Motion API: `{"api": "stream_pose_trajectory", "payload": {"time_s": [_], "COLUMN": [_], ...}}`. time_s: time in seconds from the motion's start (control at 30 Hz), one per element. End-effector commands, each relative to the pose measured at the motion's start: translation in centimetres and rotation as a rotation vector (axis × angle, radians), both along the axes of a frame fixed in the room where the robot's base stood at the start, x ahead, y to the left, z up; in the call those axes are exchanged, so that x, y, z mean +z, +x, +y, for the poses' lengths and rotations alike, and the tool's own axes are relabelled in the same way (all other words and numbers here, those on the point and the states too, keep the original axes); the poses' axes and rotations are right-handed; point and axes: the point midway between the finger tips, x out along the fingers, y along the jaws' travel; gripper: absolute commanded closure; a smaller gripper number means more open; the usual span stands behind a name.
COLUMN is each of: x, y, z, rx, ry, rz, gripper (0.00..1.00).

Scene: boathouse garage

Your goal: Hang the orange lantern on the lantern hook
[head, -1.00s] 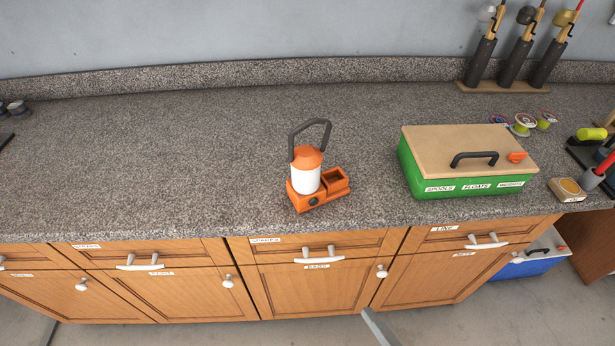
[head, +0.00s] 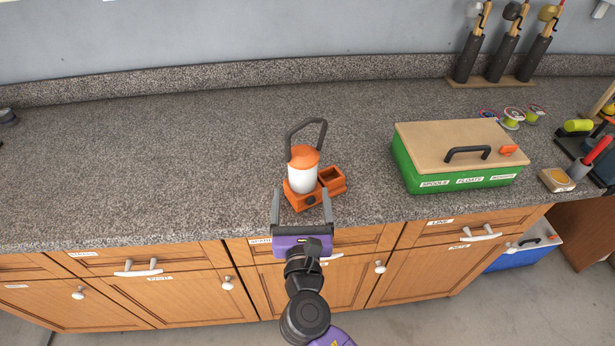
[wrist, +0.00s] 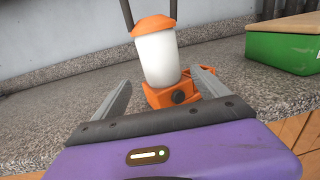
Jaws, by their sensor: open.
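The orange lantern (head: 303,175) stands upright on the countertop near its front edge. It has a white globe, an orange cap, an orange base with a dark knob and a small open box at its right, and a dark handle raised above it. My gripper (head: 302,198) is open and empty at the counter's front edge, its two grey fingers pointing at the lantern's base. In the wrist view the lantern (wrist: 158,60) stands just beyond and between the fingertips (wrist: 165,78), and no contact shows. I cannot make out the lantern hook in these views.
A green box with a tan lid (head: 455,180) stands right of the lantern. Rods in dark holders (head: 503,55) stand at the back right, with spools (head: 513,117) in front. A blue cooler (head: 522,252) is on the floor at right.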

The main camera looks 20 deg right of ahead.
Motion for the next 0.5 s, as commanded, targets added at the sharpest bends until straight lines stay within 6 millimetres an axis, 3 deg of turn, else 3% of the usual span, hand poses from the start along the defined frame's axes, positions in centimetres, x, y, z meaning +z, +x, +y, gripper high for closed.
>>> {"api": "stream_pose_trajectory", "payload": {"time_s": [0.5], "x": [0.4], "y": [5.4], "z": [-2.7], "rx": [0.002], "ry": [0.004], "rz": [0.0], "gripper": [0.15]}}
